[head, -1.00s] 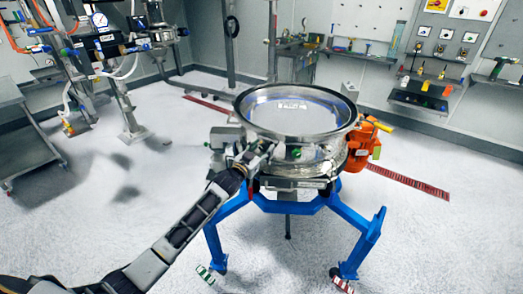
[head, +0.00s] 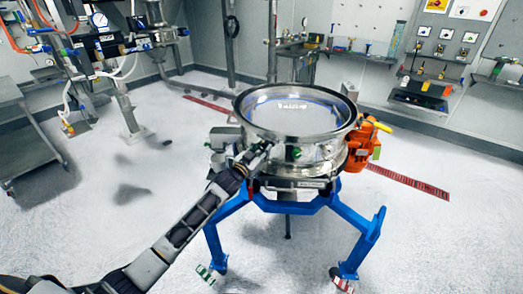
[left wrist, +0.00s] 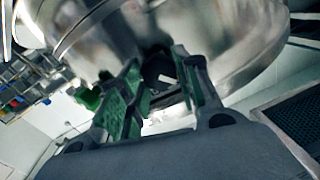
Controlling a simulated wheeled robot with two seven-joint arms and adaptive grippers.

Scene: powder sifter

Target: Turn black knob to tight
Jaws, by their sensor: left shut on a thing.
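The steel sifter (head: 285,152) stands on a blue frame in the middle of the head view. My left gripper (head: 262,150) is at the front left of its side wall, just below the rim. In the left wrist view, my left gripper (left wrist: 162,88) has its green-padded fingers on both sides of the black knob (left wrist: 157,69), shut on it. The knob is partly hidden between the fingers and looks dark and blurred. In the head view the gripper hides the knob. My right gripper is not in view.
The blue stand (head: 300,205) spreads its legs below the sifter. An orange motor (head: 358,150) is on its right side. A metal cart (head: 25,140) stands at the far left. The floor around is mostly clear.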

